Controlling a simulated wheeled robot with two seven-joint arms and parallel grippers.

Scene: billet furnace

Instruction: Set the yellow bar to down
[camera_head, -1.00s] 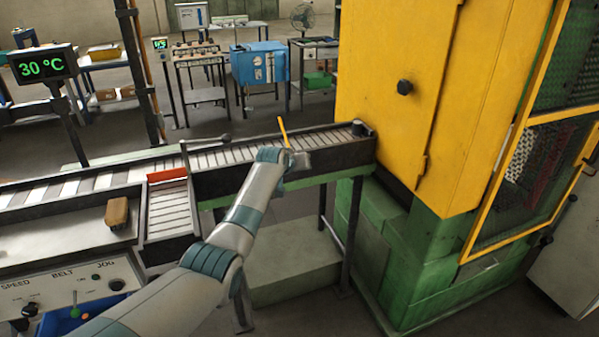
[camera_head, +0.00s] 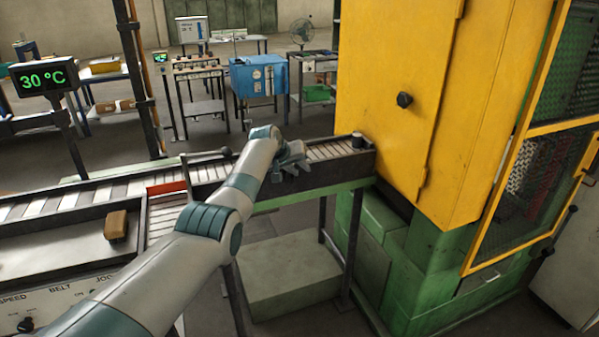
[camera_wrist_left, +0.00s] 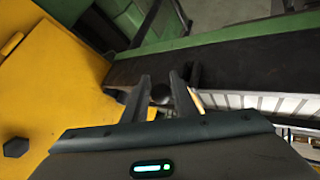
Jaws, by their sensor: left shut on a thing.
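My left gripper (camera_head: 292,160) is low over the roller conveyor, shut on the yellow bar. In the head view the arm and gripper hide the bar. In the left wrist view only a short pale yellow end of the yellow bar (camera_wrist_left: 196,99) shows, close against the right finger. The left gripper (camera_wrist_left: 161,80) there has its fingers a little apart, with a dark round knob seen between them. How the bar sits between the fingers is hidden. My right gripper is in neither view.
The roller conveyor (camera_head: 325,152) ends at the yellow cabinet (camera_head: 390,100) on a green base. A brown block (camera_head: 116,226) lies on the left-hand bench. A display (camera_head: 44,79) reads 30 °C.

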